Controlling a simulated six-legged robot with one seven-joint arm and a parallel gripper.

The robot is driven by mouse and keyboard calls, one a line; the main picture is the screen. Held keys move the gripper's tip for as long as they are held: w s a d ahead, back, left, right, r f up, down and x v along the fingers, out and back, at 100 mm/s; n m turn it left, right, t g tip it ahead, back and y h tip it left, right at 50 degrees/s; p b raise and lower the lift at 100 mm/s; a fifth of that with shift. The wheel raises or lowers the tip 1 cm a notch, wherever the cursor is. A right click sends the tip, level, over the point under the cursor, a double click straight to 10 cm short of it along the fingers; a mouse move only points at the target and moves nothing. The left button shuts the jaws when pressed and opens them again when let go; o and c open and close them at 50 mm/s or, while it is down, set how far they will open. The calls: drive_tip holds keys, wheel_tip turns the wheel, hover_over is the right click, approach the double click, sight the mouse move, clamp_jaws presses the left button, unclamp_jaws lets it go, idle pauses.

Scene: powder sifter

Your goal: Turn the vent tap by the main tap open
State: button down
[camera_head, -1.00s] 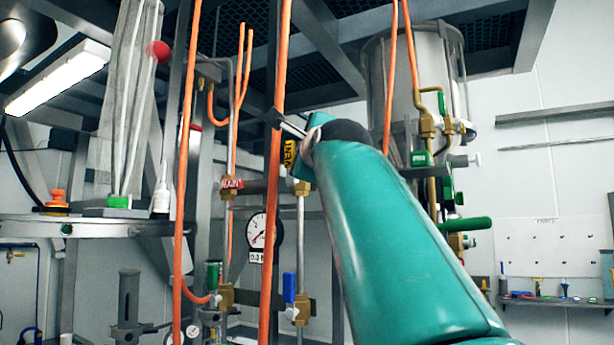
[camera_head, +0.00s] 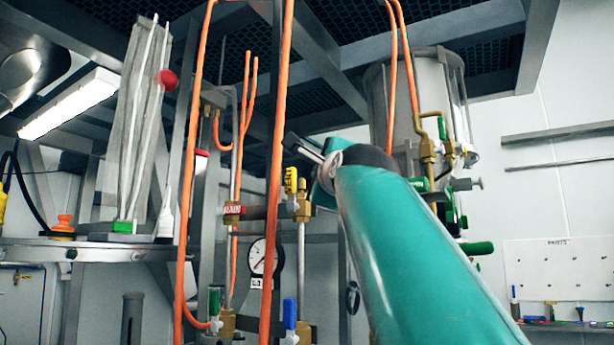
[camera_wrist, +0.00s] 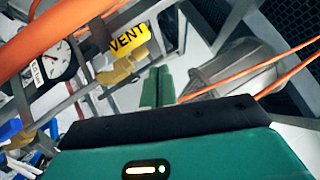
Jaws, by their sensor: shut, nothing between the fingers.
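The vent tap has a yellow handle (camera_head: 291,181) lettered in black, standing upright beside its brass body (camera_head: 304,209) on a vertical pipe. In the wrist view the yellow VENT handle (camera_wrist: 130,38) lies at upper left, with its brass body (camera_wrist: 118,70) below it. The main tap, with a red lettered handle (camera_head: 233,209), is to the left. My gripper (camera_head: 291,141) is shut and empty, just above the vent handle in the head view. In the wrist view its green fingers (camera_wrist: 158,88) are together, right of the brass body, with no visible contact.
Orange hoses (camera_head: 277,120) run vertically left of the vent tap. A pressure gauge (camera_head: 265,256) sits below. A blue-handled tap (camera_head: 290,314) and a green-handled tap (camera_head: 214,300) are lower down. A grey vessel (camera_head: 400,100) stands behind my arm.

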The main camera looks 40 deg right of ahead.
drive_tip(key=s+a, duration=0.4)
drive_tip(key=s, duration=0.6)
drive_tip(key=w+a+f+n+g+y, duration=0.2)
drive_tip(key=w+a+f+n, duration=0.15)
drive_tip(key=f, duration=0.65)
drive_tip(key=w+a+f+n+g+y, duration=0.25)
drive_tip(key=a+f+n, duration=0.2)
drive_tip(key=f, duration=0.55)
drive_tip(key=w+a+f+n+g+y, duration=0.1)
drive_tip(key=w+a+f+n+y, duration=0.3)
drive_tip(key=f, duration=0.6)
drive_tip(key=s+a+f+n+g, duration=0.2)
drive_tip(key=s+a+f+n, duration=0.1)
drive_tip(key=f, duration=0.8)
drive_tip(key=s+a+f+n+g, duration=0.3)
drive_tip(key=s+a+f+n, duration=0.1)
drive_tip(key=f, duration=0.7)
drive_tip(key=s+a+f+n+g+y, duration=0.1)
drive_tip(key=s+f+n, duration=0.4)
drive_tip(key=f, duration=0.5)
drive_tip(key=a+n+g, duration=0.1)
drive_tip(key=a+n, duration=0.1)
drive_tip(key=shift+s+a+f+n+g, duration=0.3)
drive_tip(key=shift+f+g, duration=0.05)
drive_tip(key=shift+f, duration=0.05)
